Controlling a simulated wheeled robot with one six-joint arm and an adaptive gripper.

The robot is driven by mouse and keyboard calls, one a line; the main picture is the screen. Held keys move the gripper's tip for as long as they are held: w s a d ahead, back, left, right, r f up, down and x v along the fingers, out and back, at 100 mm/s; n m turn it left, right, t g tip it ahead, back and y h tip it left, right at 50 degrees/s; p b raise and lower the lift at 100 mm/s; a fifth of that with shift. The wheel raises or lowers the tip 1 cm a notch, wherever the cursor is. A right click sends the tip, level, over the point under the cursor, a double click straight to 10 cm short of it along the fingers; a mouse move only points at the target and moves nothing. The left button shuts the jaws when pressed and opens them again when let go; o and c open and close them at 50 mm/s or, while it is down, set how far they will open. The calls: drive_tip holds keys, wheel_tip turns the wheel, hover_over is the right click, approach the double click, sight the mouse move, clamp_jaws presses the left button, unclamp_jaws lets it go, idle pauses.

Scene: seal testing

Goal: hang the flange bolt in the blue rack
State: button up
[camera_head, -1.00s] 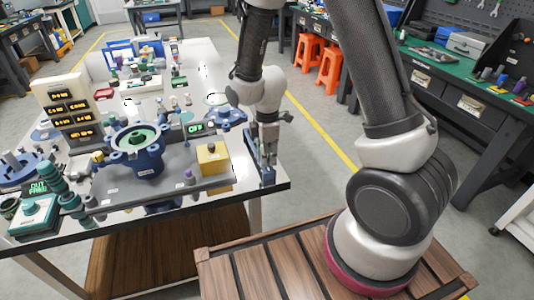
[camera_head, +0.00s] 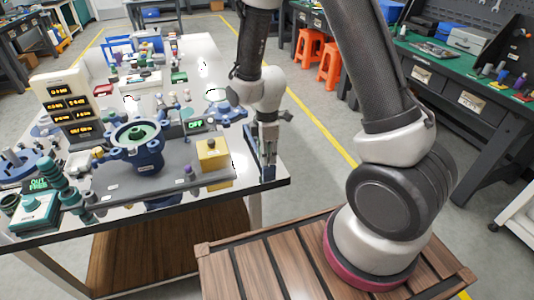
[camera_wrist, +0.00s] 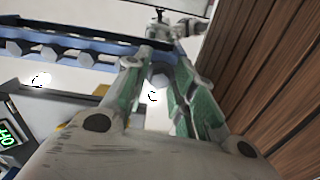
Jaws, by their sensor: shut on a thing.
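The blue rack (camera_wrist: 110,40) crosses the upper left of the wrist view, with several grey hex-headed bolts (camera_wrist: 50,52) along it. In the head view a blue upright part (camera_head: 252,145), probably the rack, stands at the table's right front edge, partly behind my gripper. My gripper (camera_wrist: 163,72) is shut on the flange bolt (camera_wrist: 160,72); its grey head shows between the green-padded fingertips, beside the rack's near end. The fingers hide the bolt's shank, and I cannot tell whether it touches the rack. In the head view my gripper (camera_head: 267,150) points down there.
The white table (camera_head: 195,60) carries a blue flanged fixture (camera_head: 138,148), a yellow block (camera_head: 212,153), a display panel (camera_head: 68,103) and an OFF readout (camera_head: 195,125). Orange stools (camera_head: 330,68) stand behind on the floor.

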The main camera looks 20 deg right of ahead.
drive_tip(key=shift+f, duration=0.4)
drive_tip(key=o, duration=1.1)
drive_tip(key=shift+r, duration=2.5)
